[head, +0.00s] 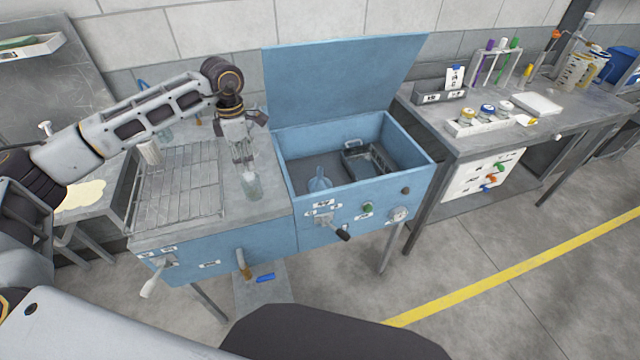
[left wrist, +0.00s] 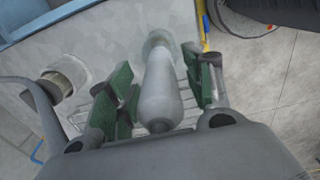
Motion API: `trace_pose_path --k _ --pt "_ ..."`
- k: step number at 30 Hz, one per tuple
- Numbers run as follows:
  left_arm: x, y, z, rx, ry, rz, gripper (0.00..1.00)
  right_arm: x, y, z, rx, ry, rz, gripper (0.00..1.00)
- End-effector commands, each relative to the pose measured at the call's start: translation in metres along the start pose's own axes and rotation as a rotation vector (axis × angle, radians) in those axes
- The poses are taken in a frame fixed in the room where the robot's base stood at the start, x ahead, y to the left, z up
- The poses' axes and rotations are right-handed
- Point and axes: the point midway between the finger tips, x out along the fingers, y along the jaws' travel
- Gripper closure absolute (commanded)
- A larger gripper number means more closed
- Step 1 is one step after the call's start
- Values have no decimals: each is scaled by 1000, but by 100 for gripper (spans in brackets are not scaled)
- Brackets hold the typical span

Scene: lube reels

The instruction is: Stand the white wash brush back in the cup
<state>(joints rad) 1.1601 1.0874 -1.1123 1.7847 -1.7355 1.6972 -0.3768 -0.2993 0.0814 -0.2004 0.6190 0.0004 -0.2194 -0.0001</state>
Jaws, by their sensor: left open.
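My left gripper (head: 243,158) is above the clear cup (head: 250,185) on the grey bench top, its fingers pointing down. In the left wrist view, the white wash brush (left wrist: 160,98) lies between the green-padded fingers of the gripper (left wrist: 163,85), which are open with a gap on at least the right side. The brush's narrow end reaches toward the cup rim (left wrist: 157,40); it looks upright in or over the cup, but its lower end is hard to make out. In the head view the brush is mostly hidden by the gripper. My right gripper is out of view.
Another jar (left wrist: 60,85) stands near the gripper.

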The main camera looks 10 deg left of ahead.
Motion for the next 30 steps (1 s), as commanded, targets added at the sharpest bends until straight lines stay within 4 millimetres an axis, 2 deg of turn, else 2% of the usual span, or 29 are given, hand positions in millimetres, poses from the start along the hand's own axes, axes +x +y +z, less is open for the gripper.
trace_pose_path --k 8,21,30 --pt "-28 0 0 0 -1 2 49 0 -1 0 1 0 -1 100" --pt "-93 0 1 0 -2 2 49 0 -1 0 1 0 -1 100" --pt "-114 0 0 0 -1 0 49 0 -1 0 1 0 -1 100"
